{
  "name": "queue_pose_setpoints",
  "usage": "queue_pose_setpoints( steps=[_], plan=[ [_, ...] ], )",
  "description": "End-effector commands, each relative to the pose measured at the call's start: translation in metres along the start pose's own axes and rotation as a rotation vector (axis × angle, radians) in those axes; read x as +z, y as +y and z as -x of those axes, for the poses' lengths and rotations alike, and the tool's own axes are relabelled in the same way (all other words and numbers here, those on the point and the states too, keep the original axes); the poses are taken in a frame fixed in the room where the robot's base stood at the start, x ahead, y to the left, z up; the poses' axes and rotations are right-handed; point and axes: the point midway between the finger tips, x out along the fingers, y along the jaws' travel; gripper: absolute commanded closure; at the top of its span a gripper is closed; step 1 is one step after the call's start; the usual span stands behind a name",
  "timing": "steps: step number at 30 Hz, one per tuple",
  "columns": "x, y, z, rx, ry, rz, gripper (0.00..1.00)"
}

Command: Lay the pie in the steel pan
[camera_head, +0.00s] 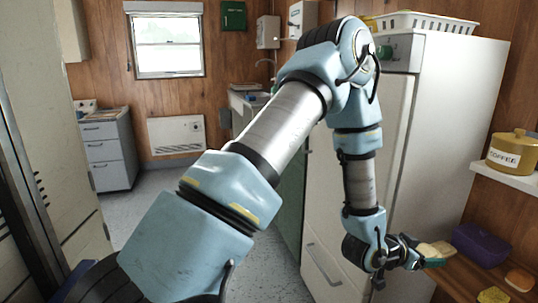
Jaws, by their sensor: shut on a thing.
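My gripper (418,257) is at the lower right, over the near left edge of the wooden counter (459,279). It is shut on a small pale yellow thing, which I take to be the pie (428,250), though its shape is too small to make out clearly. A green patch shows just below it, by the fingertips. I cannot tell whether the pie touches the counter. I cannot make out the steel pan in this view.
A purple container (480,243), a yellow item (493,295) and an orange-brown item (520,280) are on the counter. A yellow coffee canister (513,151) stands on a shelf (507,178) above. A white fridge (448,130) stands close behind my arm. The floor at left is clear.

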Motion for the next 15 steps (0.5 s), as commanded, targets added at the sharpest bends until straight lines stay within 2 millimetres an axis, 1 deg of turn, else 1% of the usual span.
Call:
queue_pose_setpoints(
  steps=[7, 10, 14, 15],
  plan=[
    [0.025, -0.037, 0.036, -0.116, -0.004, 0.048, 0.86],
    [0.038, -0.057, 0.056, -0.18, -0.005, 0.073, 0.86],
    [0.062, -0.093, 0.091, -0.297, -0.007, 0.122, 0.86],
    [0.071, -0.107, 0.105, -0.342, -0.008, 0.14, 0.86]
  ],
)
